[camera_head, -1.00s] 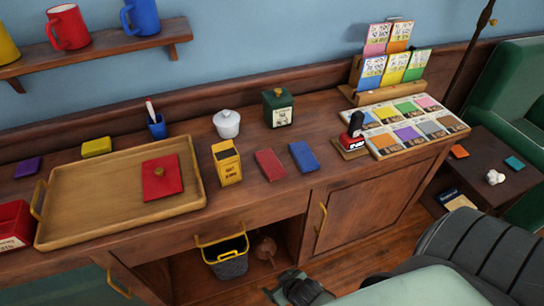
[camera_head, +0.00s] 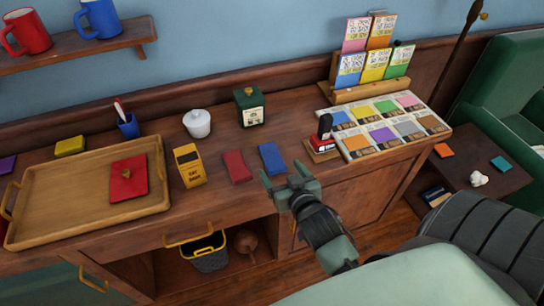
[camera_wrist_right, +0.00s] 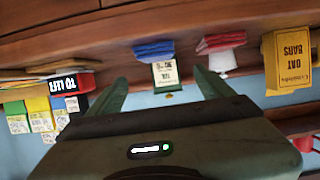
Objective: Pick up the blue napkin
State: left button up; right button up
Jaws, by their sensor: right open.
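The blue napkin (camera_head: 272,158) lies folded on the wooden cabinet top, just right of a folded red napkin (camera_head: 237,166). My right gripper (camera_head: 284,174) is open and empty in front of the cabinet's front edge, close to the blue napkin and apart from it. In the right wrist view, which is upside down, the blue napkin (camera_wrist_right: 153,50) shows ahead between my two spread fingers (camera_wrist_right: 160,85), with the red napkin (camera_wrist_right: 221,42) to its right. My left gripper is not in view.
A yellow oat bars box (camera_head: 189,166) stands left of the napkins. A green tin (camera_head: 249,107) and a white lidded pot (camera_head: 197,123) stand behind them. A stamp (camera_head: 323,134) and card display (camera_head: 385,127) are to the right. A wooden tray (camera_head: 60,190) is at left.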

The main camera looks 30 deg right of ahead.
aim_at(272, 155)
jog(key=shift+w+d+r, duration=0.1)
jog(key=shift+w+d, duration=0.1)
jog(key=shift+w, duration=0.15)
jog(key=x, duration=0.3)
jog(key=f+p+x, duration=0.1)
jog(key=x, duration=0.2)
jog(key=shift+s+d, duration=0.1)
jog(key=shift+d, duration=0.05)
jog(key=shift+w+d+f, duration=0.15)
jog(key=shift+w+f, duration=0.15)
jog(key=shift+w, duration=0.25)
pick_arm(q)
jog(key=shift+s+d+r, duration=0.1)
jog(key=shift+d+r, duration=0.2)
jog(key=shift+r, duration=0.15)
pick_arm(e)
jog(key=c, duration=1.4)
jog(key=shift+r, duration=0.15)
